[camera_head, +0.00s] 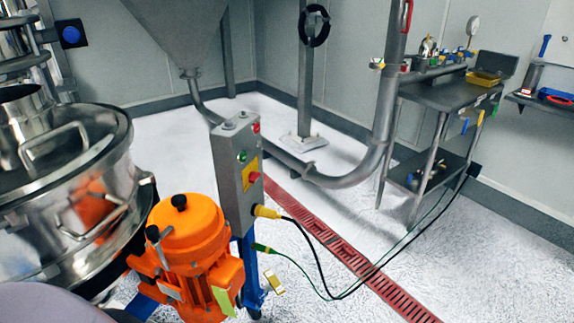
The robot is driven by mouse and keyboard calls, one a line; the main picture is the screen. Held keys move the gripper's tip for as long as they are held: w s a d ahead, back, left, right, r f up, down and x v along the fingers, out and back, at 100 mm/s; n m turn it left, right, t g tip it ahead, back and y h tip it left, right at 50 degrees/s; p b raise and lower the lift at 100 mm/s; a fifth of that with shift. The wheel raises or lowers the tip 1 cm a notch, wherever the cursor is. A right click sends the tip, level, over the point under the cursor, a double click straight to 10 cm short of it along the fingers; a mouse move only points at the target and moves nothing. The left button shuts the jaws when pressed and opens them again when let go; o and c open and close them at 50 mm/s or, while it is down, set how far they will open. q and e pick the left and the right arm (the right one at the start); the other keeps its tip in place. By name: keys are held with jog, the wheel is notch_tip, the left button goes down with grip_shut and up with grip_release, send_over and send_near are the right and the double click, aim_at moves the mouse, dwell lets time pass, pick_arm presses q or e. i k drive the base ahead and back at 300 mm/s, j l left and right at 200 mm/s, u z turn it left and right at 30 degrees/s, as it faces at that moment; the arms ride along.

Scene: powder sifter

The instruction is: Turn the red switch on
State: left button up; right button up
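A grey control box (236,180) stands upright on a blue post in the middle of the view. Its right-hand face carries a red knob (254,177) on a yellow plate (250,170), a small green button (242,157) and a small red part (256,127) near the top. The view does not show clearly which red part is the switch or what position it is in. Neither of my grippers shows in the head view, and nothing is touching the box.
An orange motor (190,255) and a steel sifter drum (75,200) stand at the left, close to the box. Black and green cables (297,224) run from the box across the floor and a red drain grate (330,240). A steel table (440,95) stands at the back right.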

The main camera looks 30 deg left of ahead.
aim_at(254, 177)
jog(key=i+u, duration=0.2)
jog(key=i, duration=0.35)
jog(key=i+l+u, duration=0.2)
jog(key=i, duration=0.35)
jog(key=i+l+u, duration=0.1)
jog(key=i+u, duration=0.15)
jog(key=u, duration=0.2)
jog(key=i+l+u, duration=0.2)
jog(key=u, duration=0.2)
jog(key=i+l+u, duration=0.2)
jog(key=u, duration=0.25)
jog(key=i+l+u, duration=0.15)
jog(key=l+u, duration=0.25)
jog(key=i+l+u, duration=0.1)
jog(key=l+u, duration=0.6)
jog(key=u, duration=0.15)
